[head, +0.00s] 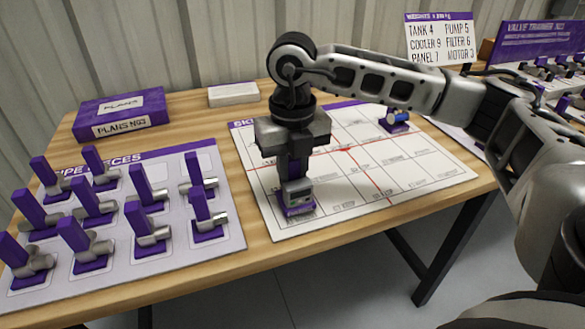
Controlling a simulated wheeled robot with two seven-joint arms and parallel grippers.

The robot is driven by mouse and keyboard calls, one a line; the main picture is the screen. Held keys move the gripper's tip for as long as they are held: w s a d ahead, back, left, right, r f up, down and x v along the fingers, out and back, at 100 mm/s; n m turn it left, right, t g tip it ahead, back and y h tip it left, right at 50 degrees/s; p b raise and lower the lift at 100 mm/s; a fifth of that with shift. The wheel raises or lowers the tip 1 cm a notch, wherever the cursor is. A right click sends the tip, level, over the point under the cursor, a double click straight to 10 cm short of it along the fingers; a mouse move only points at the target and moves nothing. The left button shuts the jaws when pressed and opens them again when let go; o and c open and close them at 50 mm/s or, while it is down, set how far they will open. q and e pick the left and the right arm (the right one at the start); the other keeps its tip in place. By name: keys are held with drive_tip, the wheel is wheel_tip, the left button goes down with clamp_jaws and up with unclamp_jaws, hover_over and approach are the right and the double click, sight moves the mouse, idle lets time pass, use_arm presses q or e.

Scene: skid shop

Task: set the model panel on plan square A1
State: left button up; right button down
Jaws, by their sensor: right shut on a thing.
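The model panel (297,198) is a small grey box on a purple base. My right gripper (294,178) points straight down and is shut on it. The panel is upright, over the near left part of the plan sheet (400,175), a white sheet with a printed grid and red lines. Its base is at or just above the sheet; I cannot tell whether it touches. The square labels are too small to read, and my gripper hides part of the sheet's left side and title. My left gripper is not in view.
Another model (395,120), a blue cylinder on a purple base, stands at the sheet's far side. A pipe pieces board (222,238) with several purple-handled pieces lies to the left. A purple plans box (122,112) and a white block (233,94) are behind. Most of the sheet is clear.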

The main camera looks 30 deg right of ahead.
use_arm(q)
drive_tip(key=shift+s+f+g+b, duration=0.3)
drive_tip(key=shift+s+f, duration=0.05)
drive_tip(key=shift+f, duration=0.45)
use_arm(e)
drive_tip(key=shift+f, duration=0.45)
drive_tip(key=c, duration=1.2)
unclamp_jaws()
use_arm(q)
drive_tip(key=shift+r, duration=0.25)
use_arm(e)
drive_tip(key=shift+r, duration=0.25)
use_arm(q)
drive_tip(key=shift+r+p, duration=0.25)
drive_tip(key=shift+p, duration=0.2)
use_arm(e)
drive_tip(key=shift+r, duration=0.35)
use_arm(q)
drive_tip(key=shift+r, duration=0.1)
use_arm(e)
drive_tip(key=shift+r+p, duration=2.5)
drive_tip(key=shift+r, duration=1.1)
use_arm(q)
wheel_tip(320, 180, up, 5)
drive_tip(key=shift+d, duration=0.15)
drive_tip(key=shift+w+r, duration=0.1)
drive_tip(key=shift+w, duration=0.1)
